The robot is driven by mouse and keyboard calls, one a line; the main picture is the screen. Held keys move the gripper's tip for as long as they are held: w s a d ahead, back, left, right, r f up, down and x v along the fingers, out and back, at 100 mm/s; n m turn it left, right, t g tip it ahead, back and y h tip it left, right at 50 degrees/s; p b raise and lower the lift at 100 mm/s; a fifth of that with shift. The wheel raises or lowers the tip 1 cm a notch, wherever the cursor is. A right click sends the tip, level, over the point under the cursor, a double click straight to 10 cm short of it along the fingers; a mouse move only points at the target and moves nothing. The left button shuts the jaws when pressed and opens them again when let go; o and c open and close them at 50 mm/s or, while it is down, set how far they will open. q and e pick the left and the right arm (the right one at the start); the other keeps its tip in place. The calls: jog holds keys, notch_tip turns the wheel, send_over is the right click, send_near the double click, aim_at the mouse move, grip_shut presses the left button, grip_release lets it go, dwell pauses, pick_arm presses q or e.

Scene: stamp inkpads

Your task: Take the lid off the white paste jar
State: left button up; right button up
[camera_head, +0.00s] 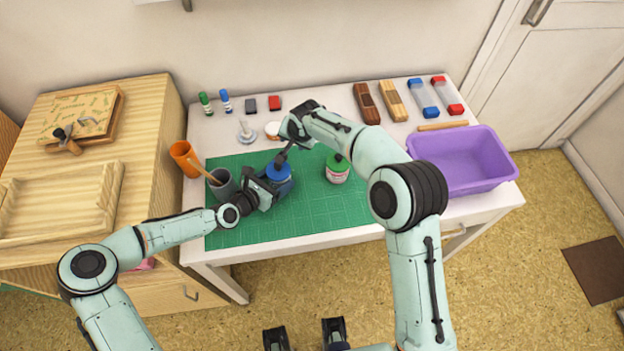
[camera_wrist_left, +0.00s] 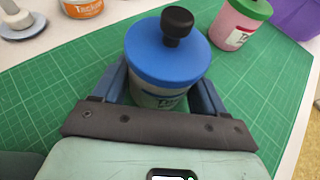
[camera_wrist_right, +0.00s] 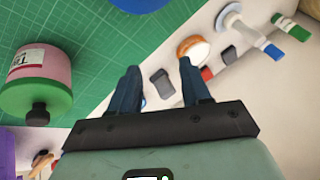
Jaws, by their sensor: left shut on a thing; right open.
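The white paste jar (camera_wrist_left: 158,97) has a pale body with a blue label and a blue lid (camera_wrist_left: 165,50) topped by a black knob (camera_wrist_left: 177,25). It stands upright on the green mat and also shows in the head view (camera_head: 279,181). My left gripper (camera_wrist_left: 165,100) is shut around the jar's body, below the lid, which is still on. My right gripper (camera_wrist_right: 158,85) is open with nothing between its fingers. It is near the jar, whose blue lid shows at the top edge of the right wrist view (camera_wrist_right: 142,4). My right forearm hides part of the mat.
A pink jar with a green lid (camera_head: 338,170) stands right of the held jar. A grey cup (camera_head: 222,183) and an orange cup (camera_head: 185,156) stand left. A purple bin (camera_head: 462,175) is at right. Stamps and blocks line the back. The mat's front (camera_head: 300,222) is clear.

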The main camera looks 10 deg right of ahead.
jog(key=n+t, duration=0.1)
jog(key=n, duration=0.1)
jog(key=n+t+y, duration=0.5)
jog(key=n+y, duration=0.5)
jog(key=n, duration=0.3)
send_near(278, 168)
jog(key=shift+h, duration=0.3)
jog(key=x, duration=1)
jog(key=shift+w+a+r, duration=0.1)
jog(key=shift+w+r, duration=0.15)
jog(key=shift+w, duration=0.25)
grip_shut()
